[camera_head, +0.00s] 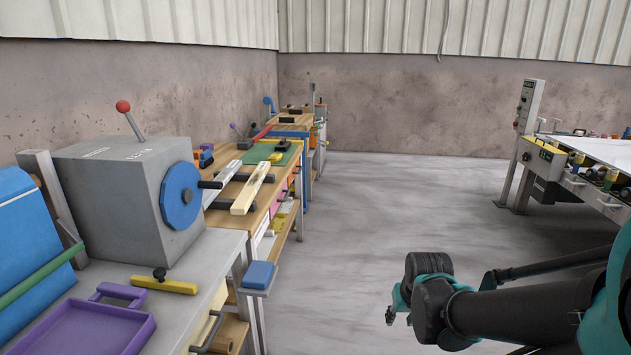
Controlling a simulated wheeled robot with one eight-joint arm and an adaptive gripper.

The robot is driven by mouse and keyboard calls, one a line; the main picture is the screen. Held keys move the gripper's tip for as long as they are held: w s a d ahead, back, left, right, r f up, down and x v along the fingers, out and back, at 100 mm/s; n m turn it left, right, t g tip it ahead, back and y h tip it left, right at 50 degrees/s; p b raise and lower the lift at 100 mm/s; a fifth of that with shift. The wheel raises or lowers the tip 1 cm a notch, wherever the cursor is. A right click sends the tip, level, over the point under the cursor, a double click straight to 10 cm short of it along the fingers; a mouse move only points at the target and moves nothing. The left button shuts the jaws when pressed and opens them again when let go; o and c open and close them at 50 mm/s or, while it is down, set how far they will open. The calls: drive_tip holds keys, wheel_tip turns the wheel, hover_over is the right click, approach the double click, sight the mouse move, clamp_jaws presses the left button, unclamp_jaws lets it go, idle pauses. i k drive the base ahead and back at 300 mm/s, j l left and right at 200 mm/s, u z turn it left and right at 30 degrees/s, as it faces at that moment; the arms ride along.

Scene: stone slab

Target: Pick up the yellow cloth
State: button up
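I cannot make out a yellow cloth for certain. A small yellow item (276,157) lies on a green mat on the far wooden bench, too small to identify. A yellow bar with a black knob (164,285) lies on the near grey bench and looks rigid. My gripper (397,304) shows at the lower right, at the end of my dark and teal arm. It is over the open floor, apart from both benches. Its fingers are small and partly hidden, so I cannot tell whether it is open or shut.
A grey machine (130,200) with a blue dial stands on the near bench, beside a purple tray (95,330). A blue block (258,275) sticks out at the bench edge. A conveyor-like table (590,180) stands at the right. The grey floor (410,205) between is clear.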

sight(275, 158)
drive_tip(key=i, duration=1.9)
drive_tip(key=i+u, duration=0.5)
drive_tip(key=i+l+u, duration=0.3)
drive_tip(key=u, duration=0.2)
drive_tip(key=i, duration=0.1)
